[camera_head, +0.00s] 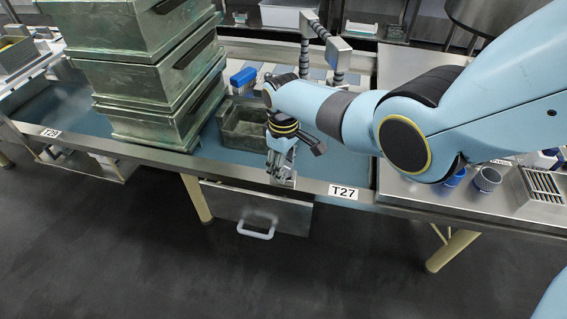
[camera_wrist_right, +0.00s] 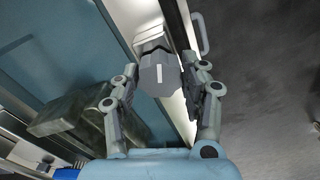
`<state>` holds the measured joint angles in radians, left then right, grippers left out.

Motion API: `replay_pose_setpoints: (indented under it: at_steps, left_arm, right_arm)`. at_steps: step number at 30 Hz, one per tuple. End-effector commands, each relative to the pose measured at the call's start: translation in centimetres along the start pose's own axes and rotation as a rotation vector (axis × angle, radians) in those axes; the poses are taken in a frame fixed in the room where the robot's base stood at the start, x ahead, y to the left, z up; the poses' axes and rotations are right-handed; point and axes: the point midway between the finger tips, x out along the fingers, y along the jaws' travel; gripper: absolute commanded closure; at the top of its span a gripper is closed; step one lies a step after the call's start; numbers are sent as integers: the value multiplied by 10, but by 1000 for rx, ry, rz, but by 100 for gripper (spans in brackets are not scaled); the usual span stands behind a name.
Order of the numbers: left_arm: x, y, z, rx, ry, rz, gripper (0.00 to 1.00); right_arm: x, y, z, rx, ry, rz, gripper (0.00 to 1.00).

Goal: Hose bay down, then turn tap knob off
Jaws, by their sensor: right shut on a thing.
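The tap knob (camera_wrist_right: 158,76) is a dark grey, faceted knob with a white line on its face, mounted at the front edge of the bay. My right gripper (camera_head: 283,178) reaches down to that edge, just left of the T27 label. In the wrist view its fingers (camera_wrist_right: 160,100) are shut on the knob, one on each side. In the head view the gripper hides the knob. The wash-down hose (camera_head: 305,48) is a ribbed hose with a grey metal bracket at the back of the bay. The bay (camera_head: 340,172) has a blue-teal floor. My left gripper is not in view.
A grey-green open tub (camera_head: 240,128) stands in the bay beside my right arm, near a tall stack of green bins (camera_head: 150,80). A blue-topped item (camera_head: 243,77) lies behind the tub. A drawer (camera_head: 262,209) hangs below the edge.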

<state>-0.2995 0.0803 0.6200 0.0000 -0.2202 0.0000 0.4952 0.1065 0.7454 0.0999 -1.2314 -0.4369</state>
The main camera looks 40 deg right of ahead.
Motion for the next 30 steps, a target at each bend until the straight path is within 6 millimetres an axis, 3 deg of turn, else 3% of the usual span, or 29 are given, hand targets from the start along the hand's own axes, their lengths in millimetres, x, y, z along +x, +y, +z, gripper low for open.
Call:
replay_pose_setpoints:
  at_steps: [18, 19, 21, 23, 30]
  left_arm:
    - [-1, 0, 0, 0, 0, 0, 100]
    - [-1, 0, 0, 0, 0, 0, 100]
    - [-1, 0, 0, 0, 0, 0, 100]
    - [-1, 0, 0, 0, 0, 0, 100]
    - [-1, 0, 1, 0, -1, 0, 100]
  right_arm:
    - [0, 0, -1, -39, 1, 0, 88]
    - [0, 0, -1, -39, 1, 0, 52]
    - [0, 0, -1, -39, 1, 0, 43]
    - [0, 0, -1, -39, 1, 0, 35]
    - [0, 0, 0, -39, 1, 0, 34]
